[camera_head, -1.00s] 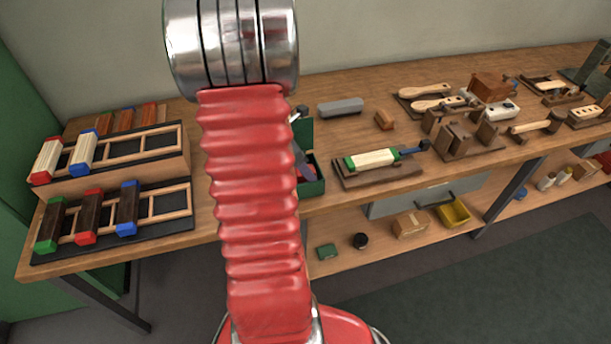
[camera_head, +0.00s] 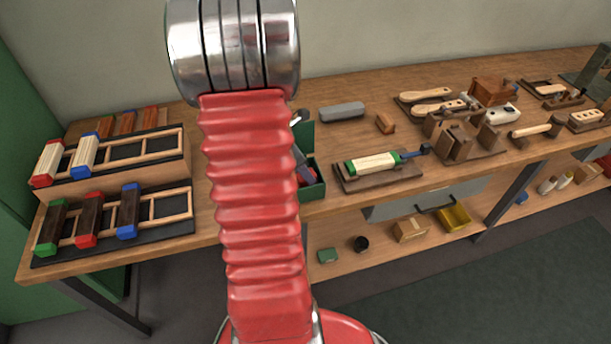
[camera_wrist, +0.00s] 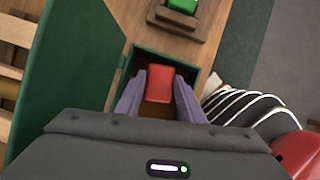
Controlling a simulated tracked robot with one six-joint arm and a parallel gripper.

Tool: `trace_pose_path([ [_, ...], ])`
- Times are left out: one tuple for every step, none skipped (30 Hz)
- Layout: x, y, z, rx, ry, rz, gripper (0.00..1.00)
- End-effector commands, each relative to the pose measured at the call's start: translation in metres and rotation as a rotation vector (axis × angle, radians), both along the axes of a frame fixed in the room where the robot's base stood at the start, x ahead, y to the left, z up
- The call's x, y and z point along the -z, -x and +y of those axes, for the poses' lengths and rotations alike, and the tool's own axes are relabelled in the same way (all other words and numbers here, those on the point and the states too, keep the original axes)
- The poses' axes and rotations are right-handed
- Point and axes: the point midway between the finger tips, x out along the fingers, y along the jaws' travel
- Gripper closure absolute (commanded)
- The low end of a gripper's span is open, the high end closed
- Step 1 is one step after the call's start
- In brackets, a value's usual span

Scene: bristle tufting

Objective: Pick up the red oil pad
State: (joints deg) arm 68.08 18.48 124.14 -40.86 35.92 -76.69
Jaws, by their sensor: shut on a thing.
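The red oil pad (camera_wrist: 159,86) is a small red block with rounded edges. In the wrist view it sits between the two grey-purple fingers of my gripper (camera_wrist: 159,79), which is shut on it. The pad is at the mouth of an open green box (camera_wrist: 150,54); I cannot tell whether it still touches the box floor. In the head view the green box (camera_head: 317,186) stands at the bench's front edge, partly behind my arm. A bit of red shows in it beside a finger, and most of my gripper is hidden.
The box's raised green lid (camera_wrist: 72,70) stands close left of my gripper in the wrist view. A brown tray (camera_head: 418,178) with a green-ended brush lies right of the box. Wooden racks (camera_head: 185,165) with coloured-end blocks stand at left. A grey block (camera_head: 342,111) lies behind.

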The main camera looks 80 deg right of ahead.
Motion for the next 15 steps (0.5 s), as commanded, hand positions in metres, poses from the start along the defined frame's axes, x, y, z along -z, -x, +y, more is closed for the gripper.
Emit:
trace_pose_path([
  [-0.001, 0.000, 0.000, 0.001, 0.001, -0.001, 0.87],
  [-0.003, 0.000, 0.000, 0.001, 0.002, 0.000, 0.87],
  [-0.005, 0.000, 0.000, 0.001, 0.002, 0.000, 0.87],
  [-0.007, 0.000, 0.000, 0.001, 0.002, 0.000, 0.87],
  [-0.010, 0.000, -0.001, 0.001, 0.002, 0.001, 0.87],
  [-0.014, 0.000, -0.001, 0.000, 0.004, -0.001, 0.87],
  [-0.017, 0.000, -0.001, 0.001, 0.004, -0.001, 0.87],
  [-0.021, 0.000, -0.001, 0.001, 0.004, -0.001, 0.87],
  [-0.027, 0.000, -0.001, 0.000, 0.004, -0.001, 0.87],
  [-0.032, 0.000, -0.001, 0.000, 0.005, -0.001, 0.87],
  [-0.037, -0.001, -0.001, 0.001, 0.006, -0.002, 0.87],
  [-0.044, 0.000, -0.001, 0.001, 0.005, -0.002, 0.87],
  [-0.050, -0.001, -0.001, 0.000, 0.006, -0.001, 0.87],
  [-0.055, -0.001, -0.001, 0.000, 0.005, -0.002, 0.87],
  [-0.062, 0.000, -0.001, 0.001, 0.005, -0.002, 0.87],
])
